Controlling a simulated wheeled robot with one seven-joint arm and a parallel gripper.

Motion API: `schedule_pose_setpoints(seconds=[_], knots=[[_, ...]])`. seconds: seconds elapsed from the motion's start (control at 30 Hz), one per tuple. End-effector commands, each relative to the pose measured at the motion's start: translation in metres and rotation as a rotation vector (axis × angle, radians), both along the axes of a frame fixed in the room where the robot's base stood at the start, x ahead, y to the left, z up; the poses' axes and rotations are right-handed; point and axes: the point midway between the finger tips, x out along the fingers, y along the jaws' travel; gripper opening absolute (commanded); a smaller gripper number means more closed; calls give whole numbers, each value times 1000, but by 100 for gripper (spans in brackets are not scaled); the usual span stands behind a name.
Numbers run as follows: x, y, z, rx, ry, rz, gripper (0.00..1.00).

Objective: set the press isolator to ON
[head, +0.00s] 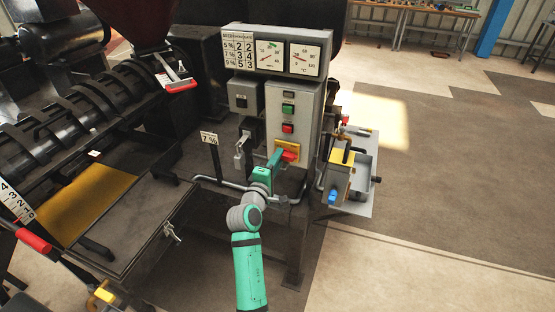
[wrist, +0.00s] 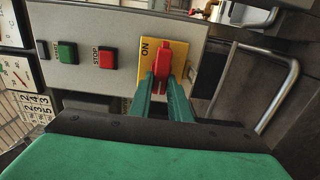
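The isolator is a yellow plate (head: 293,146) with a red handle (head: 289,156), low on the grey control box. In the wrist view the plate (wrist: 146,76) carries the word ON on its left side, and the red handle (wrist: 165,58) lies up-and-down in the picture, not pointing at ON. My gripper (head: 277,160) is at the isolator. In the wrist view its two green fingers (wrist: 162,84) stand close on either side of the handle's near end and look shut on it. The finger contact faces are hidden.
A green START button (wrist: 67,52) and a red STOP button (wrist: 106,57) sit beside the isolator. A grey bent rail (wrist: 280,95) is at the right of the wrist view. A yellow-and-grey unit (head: 341,170) stands right of the box. Open floor lies further right.

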Motion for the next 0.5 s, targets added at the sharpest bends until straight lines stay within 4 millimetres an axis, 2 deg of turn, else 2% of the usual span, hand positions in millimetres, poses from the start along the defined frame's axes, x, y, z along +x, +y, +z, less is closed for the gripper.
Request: schedule_pose_setpoints(seconds=[0.27, 0.5], knots=[[0, 0, 0, 15, -5, 0, 0], [0, -1, 2, 107, -35, -1, 0]])
